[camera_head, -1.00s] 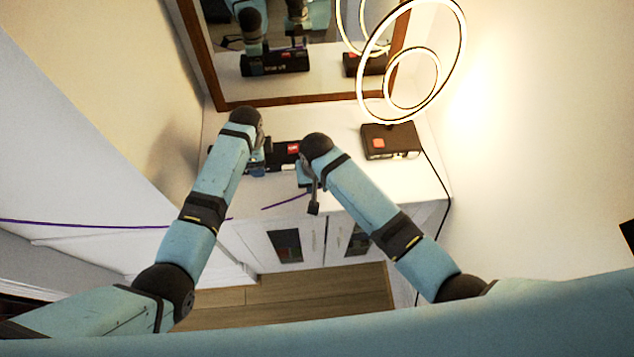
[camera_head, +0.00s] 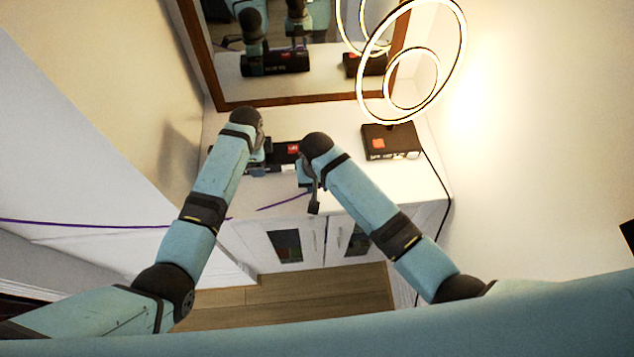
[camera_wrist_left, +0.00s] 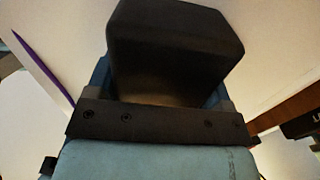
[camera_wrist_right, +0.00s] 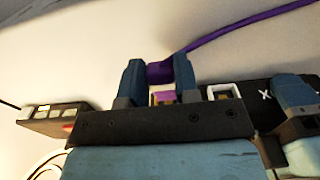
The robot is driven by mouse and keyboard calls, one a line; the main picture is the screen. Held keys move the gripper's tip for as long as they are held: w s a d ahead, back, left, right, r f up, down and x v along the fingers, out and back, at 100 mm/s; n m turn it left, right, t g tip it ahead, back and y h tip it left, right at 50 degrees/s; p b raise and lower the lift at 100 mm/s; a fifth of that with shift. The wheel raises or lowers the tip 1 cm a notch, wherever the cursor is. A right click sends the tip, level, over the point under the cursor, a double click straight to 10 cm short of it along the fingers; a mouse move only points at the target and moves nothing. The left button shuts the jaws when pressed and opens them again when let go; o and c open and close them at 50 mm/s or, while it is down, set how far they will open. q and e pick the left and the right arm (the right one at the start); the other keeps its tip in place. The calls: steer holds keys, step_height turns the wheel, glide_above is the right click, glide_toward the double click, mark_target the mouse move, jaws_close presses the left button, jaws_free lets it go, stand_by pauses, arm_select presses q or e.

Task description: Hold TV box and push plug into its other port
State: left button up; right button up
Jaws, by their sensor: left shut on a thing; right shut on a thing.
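The TV box (camera_head: 285,150), black with a red label, lies on the white cabinet below the mirror. My left gripper (camera_head: 257,163) is shut on its left part; in the left wrist view the dark box end (camera_wrist_left: 175,50) fills the jaws. My right gripper (camera_head: 306,180) is at the box's front right. In the right wrist view it is shut on the purple plug (camera_wrist_right: 160,72), whose purple cable (camera_wrist_right: 245,27) runs off right. The plug is in line with a purple-looking port area; whether it is inserted is hidden. Another pale-rimmed port (camera_wrist_right: 222,91) shows beside it.
A second black box (camera_head: 390,141) with a red label stands to the right, by a lit ring lamp (camera_head: 412,78). A dark cable (camera_head: 440,180) runs down the cabinet's right side. The brown-framed mirror (camera_head: 290,98) stands behind. The white cabinet top (camera_head: 400,180) is clear at front right.

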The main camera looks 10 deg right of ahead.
steer(key=shift+w, duration=0.8)
steer(key=o, duration=1)
steer(key=shift+r, duration=0.1)
steer(key=shift+r, duration=3.4)
